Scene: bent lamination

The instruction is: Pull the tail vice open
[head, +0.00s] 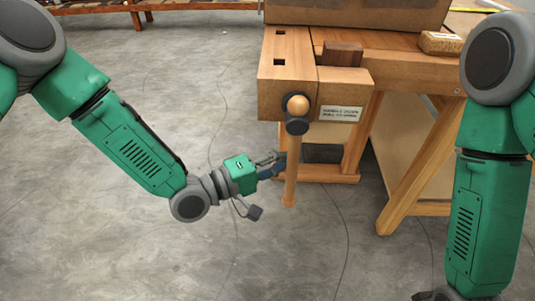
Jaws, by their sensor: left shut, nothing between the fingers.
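The tail vice (288,84) is the wooden jaw block at the left end of the workbench. A dark round screw hub (297,125) sits on its front. A wooden bar handle (291,178) passes through the hub and hangs nearly upright, with a round knob (297,104) on top. My left gripper (279,164) is shut and empty, just left of the handle's middle, below the hub. I cannot tell whether its fingertips touch the handle.
The workbench (385,68) has a dark wood block (342,53) and a brush-like block (440,43) on top. Its splayed leg (405,160) stands right of the vice. The grey floor left of the bench is clear.

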